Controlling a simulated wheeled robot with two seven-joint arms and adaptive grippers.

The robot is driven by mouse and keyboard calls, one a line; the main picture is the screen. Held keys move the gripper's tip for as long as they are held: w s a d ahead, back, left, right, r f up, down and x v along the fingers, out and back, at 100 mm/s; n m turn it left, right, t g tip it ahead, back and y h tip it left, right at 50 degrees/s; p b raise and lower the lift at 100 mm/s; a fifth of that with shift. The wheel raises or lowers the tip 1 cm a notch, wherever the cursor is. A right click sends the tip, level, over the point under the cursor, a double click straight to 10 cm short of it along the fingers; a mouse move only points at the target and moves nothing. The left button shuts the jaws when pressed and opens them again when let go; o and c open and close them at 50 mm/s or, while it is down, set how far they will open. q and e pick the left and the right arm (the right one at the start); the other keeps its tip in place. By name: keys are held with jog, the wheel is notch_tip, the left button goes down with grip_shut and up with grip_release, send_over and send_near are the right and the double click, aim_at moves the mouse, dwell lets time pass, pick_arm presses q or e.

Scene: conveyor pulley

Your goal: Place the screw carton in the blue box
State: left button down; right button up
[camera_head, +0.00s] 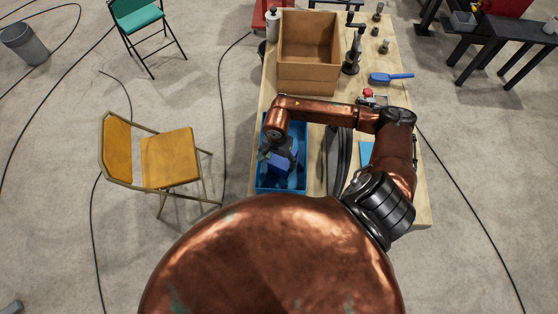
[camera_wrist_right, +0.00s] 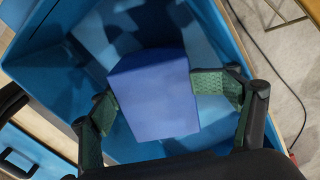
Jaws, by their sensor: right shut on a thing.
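The screw carton (camera_wrist_right: 155,95) is a plain blue-violet block. In the right wrist view it sits between the green-padded fingers of my right gripper (camera_wrist_right: 160,108), which is shut on it. The light blue box (camera_head: 268,182) stands on the left side of the table, and its walls (camera_wrist_right: 35,30) surround the carton in the wrist view. In the head view my right gripper (camera_head: 276,160) reaches down over the box with the carton (camera_head: 283,164) partly hidden below it. I cannot tell whether the carton touches the box floor. My left gripper is not in view.
A large open cardboard box (camera_head: 308,75) stands behind the blue box on the wooden table (camera_head: 398,65). A blue scoop (camera_head: 391,78) and a red-topped item (camera_head: 368,93) lie to the right. A yellow chair (camera_head: 168,158) stands left of the table.

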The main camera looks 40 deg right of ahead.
jog(key=o, duration=1.3)
jog(key=shift+r, duration=0.3)
notch_tip(320, 180, up, 10)
jog(key=shift+w+r+b, duration=0.15)
jog(key=shift+r+b, duration=0.05)
jog(key=shift+b, duration=0.95)
jog(key=shift+r, duration=0.6)
